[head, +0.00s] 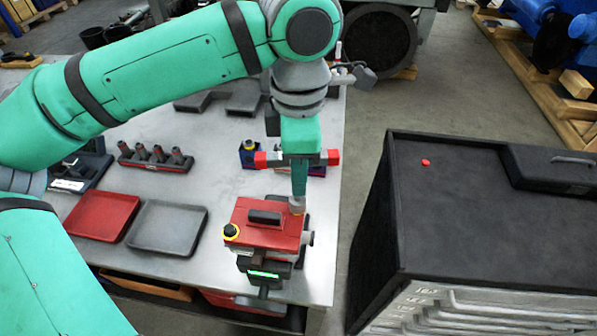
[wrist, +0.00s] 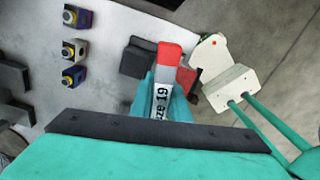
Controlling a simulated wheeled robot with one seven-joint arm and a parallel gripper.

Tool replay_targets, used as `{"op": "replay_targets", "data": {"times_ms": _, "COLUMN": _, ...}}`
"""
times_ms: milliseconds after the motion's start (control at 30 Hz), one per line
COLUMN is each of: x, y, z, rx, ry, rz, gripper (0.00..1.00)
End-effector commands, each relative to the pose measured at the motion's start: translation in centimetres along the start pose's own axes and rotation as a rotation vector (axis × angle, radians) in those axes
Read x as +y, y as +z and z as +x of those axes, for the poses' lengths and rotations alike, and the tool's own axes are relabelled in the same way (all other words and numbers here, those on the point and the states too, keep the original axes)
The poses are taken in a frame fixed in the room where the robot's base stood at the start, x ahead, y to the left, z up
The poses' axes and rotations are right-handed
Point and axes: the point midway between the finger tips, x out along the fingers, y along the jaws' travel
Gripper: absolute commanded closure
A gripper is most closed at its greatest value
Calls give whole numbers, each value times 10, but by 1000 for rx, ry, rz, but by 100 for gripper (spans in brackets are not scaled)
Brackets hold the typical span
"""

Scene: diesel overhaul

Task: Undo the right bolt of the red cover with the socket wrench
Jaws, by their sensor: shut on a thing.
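The red cover (head: 262,232) with a dark handle on top sits on a fixture near the table's right front corner. My gripper (head: 299,176) is above the cover's right rear corner, shut on the socket wrench (head: 331,157). The wrench's red ends stick out on both sides of the gripper. In the wrist view its red-tipped handle (wrist: 166,55), with a label ending in 19, stands between my teal fingers. The socket (head: 297,204) points down at the right bolt's place and hides that bolt. I cannot tell whether it is seated.
A red tray (head: 103,215) and a grey tray (head: 166,206) lie left of the cover. A rack of sockets (head: 155,158) stands behind them. A blue block with a yellow top (head: 248,152) is behind the cover. A black tool cabinet (head: 455,205) stands right, across a floor gap.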

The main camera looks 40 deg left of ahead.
Motion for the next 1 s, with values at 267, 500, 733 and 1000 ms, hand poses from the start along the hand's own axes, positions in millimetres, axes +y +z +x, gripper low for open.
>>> {"op": "replay_targets", "data": {"times_ms": 267, "x": 0, "y": 0, "z": -1, "rx": 3, "ry": 1, "rz": -346, "gripper": 100}}
{"op": "replay_targets", "data": {"times_ms": 500, "x": 1, "y": -1, "z": -1, "rx": 4, "ry": 1, "rz": -648, "gripper": 100}}
{"op": "replay_targets", "data": {"times_ms": 733, "x": 1, "y": 0, "z": -1, "rx": 4, "ry": 2, "rz": -939, "gripper": 100}}
{"op": "replay_targets", "data": {"times_ms": 1000, "x": 1, "y": 1, "z": -1, "rx": 4, "ry": 0, "rz": -1131, "gripper": 100}}
